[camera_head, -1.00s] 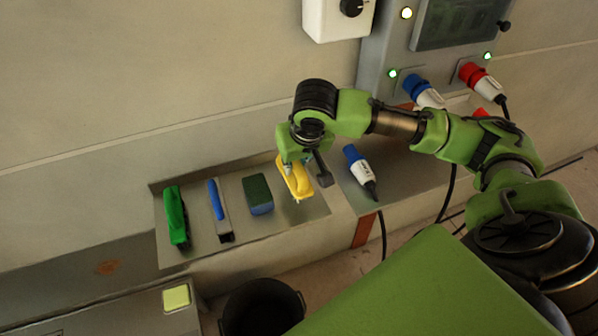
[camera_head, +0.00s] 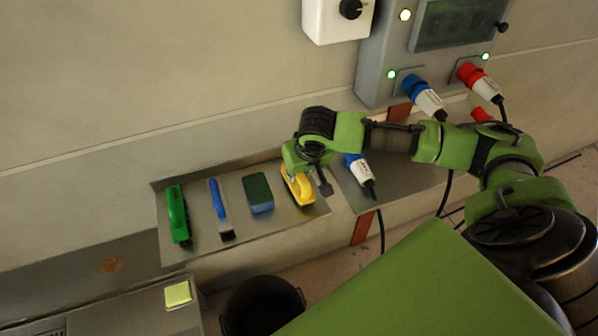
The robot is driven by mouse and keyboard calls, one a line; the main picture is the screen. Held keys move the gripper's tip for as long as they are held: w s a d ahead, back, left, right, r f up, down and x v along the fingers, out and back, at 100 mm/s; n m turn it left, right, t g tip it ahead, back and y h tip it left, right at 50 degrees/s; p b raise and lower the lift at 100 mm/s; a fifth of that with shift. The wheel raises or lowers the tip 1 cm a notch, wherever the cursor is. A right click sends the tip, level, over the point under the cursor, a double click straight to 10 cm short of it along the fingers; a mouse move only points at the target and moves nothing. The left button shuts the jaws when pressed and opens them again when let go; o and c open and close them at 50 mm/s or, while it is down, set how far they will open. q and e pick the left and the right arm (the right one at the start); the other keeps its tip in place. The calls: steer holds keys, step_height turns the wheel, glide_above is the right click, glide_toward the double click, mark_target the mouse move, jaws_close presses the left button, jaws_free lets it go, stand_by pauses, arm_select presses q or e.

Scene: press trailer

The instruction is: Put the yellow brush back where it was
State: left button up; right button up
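The yellow brush (camera_head: 301,190) is at the right end of the grey metal shelf (camera_head: 240,226), lying on it or just above it; I cannot tell which. My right gripper (camera_head: 289,174) is over the brush's upper end in the head view and appears shut on it. The fingers are mostly hidden by the gripper body and wrist. My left gripper is not in view.
On the shelf, left of the yellow brush, are a green brush (camera_head: 177,213), a blue-handled brush (camera_head: 219,208) and a green-and-blue sponge (camera_head: 258,193). A blue-and-white plug (camera_head: 360,174) lies to the right. A black bucket (camera_head: 262,306) stands below.

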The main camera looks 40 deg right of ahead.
steer(key=shift+o, duration=0.9)
steer(key=shift+r, duration=0.15)
steer(key=shift+s+r, duration=0.15)
steer(key=shift+r, duration=0.2)
steer(key=v, duration=1.1)
steer(key=shift+b, duration=0.4)
steer(key=shift+r, duration=0.15)
